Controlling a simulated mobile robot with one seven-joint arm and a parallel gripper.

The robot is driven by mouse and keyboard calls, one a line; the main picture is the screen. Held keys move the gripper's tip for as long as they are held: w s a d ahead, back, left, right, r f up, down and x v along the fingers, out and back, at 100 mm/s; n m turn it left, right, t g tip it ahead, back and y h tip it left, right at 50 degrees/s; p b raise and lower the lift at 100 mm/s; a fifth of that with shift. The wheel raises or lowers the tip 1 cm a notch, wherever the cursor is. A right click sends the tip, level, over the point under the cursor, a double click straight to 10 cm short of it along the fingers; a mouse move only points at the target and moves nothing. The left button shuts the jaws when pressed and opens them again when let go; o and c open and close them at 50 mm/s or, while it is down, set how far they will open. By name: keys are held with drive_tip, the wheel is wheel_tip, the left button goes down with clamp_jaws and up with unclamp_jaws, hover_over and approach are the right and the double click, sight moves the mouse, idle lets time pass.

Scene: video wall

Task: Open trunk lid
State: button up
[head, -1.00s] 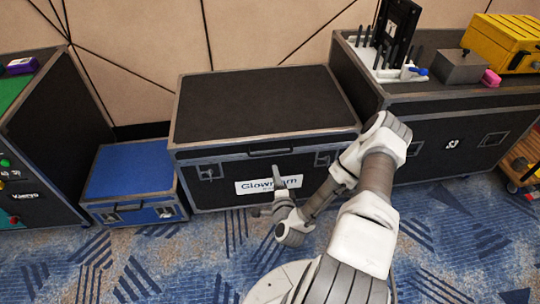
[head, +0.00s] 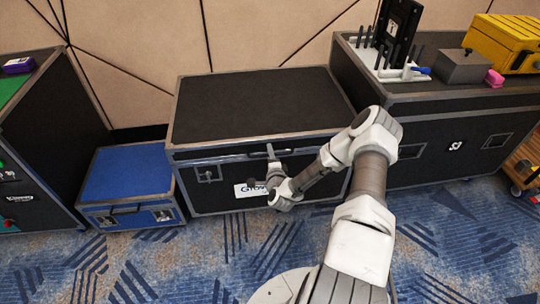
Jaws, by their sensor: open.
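The black trunk (head: 215,195) with metal edges stands against the wall, and its dark flat lid (head: 255,103) is closed. A white label, partly covered by my arm, is on its front. My gripper (head: 262,168) is in front of the trunk's upper front edge, near the middle, where the lid handle is. The gripper's fingers look small and are partly hidden by my wrist. Nothing shows between them. I cannot tell whether they touch the handle. A latch (head: 208,174) shows on the left of the front; the right side of the front is behind my arm.
A low blue case (head: 127,172) stands left of the trunk. A dark case with a green top (head: 12,92) is further left. A taller black case (head: 440,140) on the right carries a yellow box (head: 500,42) and a grey box (head: 463,67). The carpet in front is clear.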

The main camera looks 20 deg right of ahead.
clamp_jaws()
idle(1.3)
